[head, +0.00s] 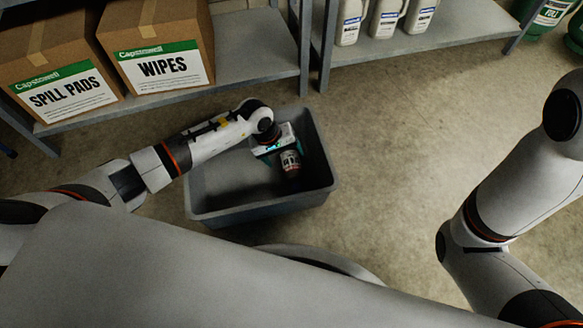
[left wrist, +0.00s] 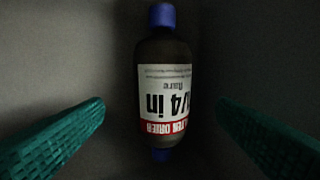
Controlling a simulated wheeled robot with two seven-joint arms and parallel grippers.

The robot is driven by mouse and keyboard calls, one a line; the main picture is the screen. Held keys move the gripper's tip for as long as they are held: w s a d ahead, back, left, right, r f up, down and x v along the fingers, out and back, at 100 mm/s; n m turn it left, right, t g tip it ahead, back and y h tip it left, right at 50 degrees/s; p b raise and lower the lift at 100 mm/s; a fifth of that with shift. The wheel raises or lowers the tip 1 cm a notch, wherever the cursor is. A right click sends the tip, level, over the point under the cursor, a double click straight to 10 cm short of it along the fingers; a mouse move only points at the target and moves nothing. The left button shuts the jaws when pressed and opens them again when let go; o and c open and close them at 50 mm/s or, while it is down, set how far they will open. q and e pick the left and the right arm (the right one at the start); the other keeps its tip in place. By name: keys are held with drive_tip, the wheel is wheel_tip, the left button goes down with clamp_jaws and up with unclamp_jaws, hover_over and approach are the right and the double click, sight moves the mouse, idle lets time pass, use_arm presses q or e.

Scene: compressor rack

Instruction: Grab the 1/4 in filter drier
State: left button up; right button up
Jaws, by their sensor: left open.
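The 1/4 in filter drier (left wrist: 166,80) is a dark cylinder with blue end caps and a white and red label. In the left wrist view it lies between the two green fingers of my left gripper (left wrist: 162,140), with a gap on each side. The label reads upside down there. In the head view the drier (head: 291,163) is inside the grey bin (head: 262,214), near its right side, just below my left gripper (head: 276,152). My left gripper is open and reaches down into the bin. My right gripper is out of view; only part of that arm shows.
The bin stands on a bare concrete floor (head: 400,130). A metal shelf (head: 250,50) behind it holds boxes marked SPILL PADS (head: 60,85) and WIPES (head: 160,50). Another shelf holds white bottles (head: 385,18). Green containers stand at the top right. The floor right of the bin is clear.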

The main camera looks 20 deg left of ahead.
sight(288, 160)
use_arm(q)
drive_tip(key=shift+b+x, duration=2.45)
drive_tip(key=shift+x, duration=0.25)
drive_tip(key=shift+r, duration=0.1)
drive_tip(key=shift+c, duration=0.3)
drive_tip(key=shift+w, duration=0.1)
drive_tip(key=c, duration=1.3)
drive_tip(key=shift+r, duration=0.1)
